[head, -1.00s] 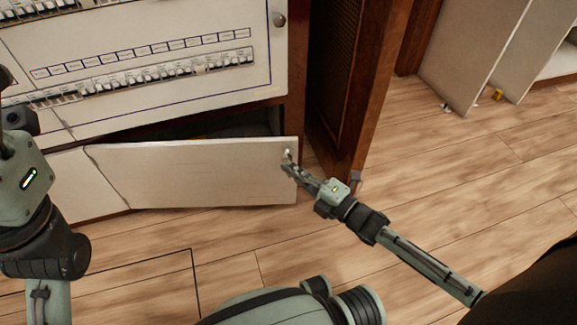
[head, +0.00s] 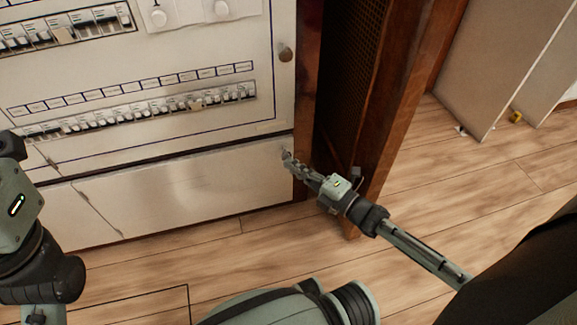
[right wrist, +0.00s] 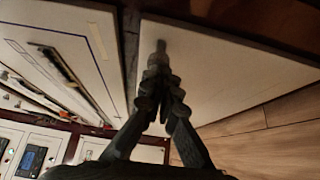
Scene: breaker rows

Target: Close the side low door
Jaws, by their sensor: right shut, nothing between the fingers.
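The low door (head: 185,190) is a plain white panel under the breaker panel, and it looks flush, or nearly so, with the cabinet front. It also shows in the right wrist view (right wrist: 220,65). My right gripper (head: 287,156) is shut and empty, its fingertips at the door's upper right corner by the knob. In the right wrist view the closed fingers (right wrist: 160,60) lie over the door's knob area; whether they touch cannot be told. My left arm shows at the left edge, but its fingers are out of the picture.
The breaker panel (head: 130,110) with rows of switches and a round knob (head: 286,54) is above the door. White panels (head: 500,60) stand farther right. The wooden floor (head: 480,210) is clear in front.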

